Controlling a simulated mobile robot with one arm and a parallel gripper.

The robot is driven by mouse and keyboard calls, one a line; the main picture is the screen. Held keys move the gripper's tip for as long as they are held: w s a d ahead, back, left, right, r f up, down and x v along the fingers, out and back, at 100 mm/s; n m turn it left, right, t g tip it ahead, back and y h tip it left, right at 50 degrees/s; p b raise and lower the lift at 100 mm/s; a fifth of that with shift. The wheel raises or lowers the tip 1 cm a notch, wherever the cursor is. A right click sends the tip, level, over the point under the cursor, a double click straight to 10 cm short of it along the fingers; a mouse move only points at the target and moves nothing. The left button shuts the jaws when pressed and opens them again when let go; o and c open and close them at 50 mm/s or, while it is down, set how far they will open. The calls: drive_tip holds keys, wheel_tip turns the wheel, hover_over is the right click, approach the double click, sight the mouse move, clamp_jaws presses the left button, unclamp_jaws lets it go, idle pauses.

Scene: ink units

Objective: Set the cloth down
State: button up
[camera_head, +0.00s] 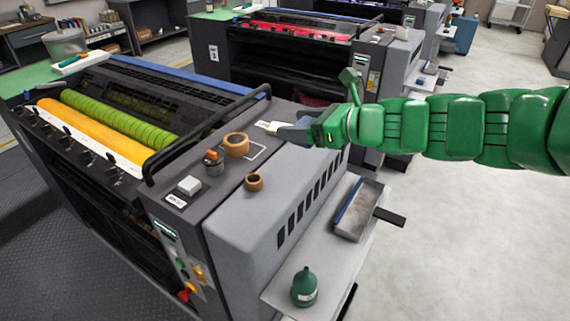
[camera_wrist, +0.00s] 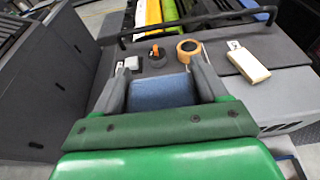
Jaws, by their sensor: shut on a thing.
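The cloth (camera_wrist: 162,93) is a blue, flat, folded-looking piece between the two grey fingers of my gripper (camera_wrist: 160,76) in the wrist view. My gripper is shut on it; the fingers stand apart by the cloth's width. In the head view my gripper (camera_head: 292,131) is over the back part of the grey press end cover (camera_head: 255,215), and I cannot clearly make out the cloth there. Whether the cloth touches the surface below cannot be told. A white outlined mark (camera_head: 265,151) lies on the cover near the tape roll.
On the cover stand a tan tape roll (camera_head: 236,144), a smaller brown ring (camera_head: 254,182), a dark pot with an orange knob (camera_head: 213,163) and a pale block (camera_head: 189,185). A green bottle (camera_head: 304,288) stands on the lower shelf.

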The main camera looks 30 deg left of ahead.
drive_tip(key=shift+s+a, duration=0.3)
drive_tip(key=shift+a, duration=0.55)
hover_over(280, 162)
drive_tip(key=s+d, duration=0.1)
wheel_tip(280, 162, down, 13)
drive_tip(key=shift+f, duration=0.15)
drive_tip(key=shift+w+a+f, duration=0.45)
drive_tip(key=shift+f, duration=0.3)
drive_tip(key=shift+w+f, duration=0.1)
drive_tip(key=shift+f, duration=1.55)
drive_tip(key=shift+f, duration=0.1)
drive_tip(key=o, duration=1)
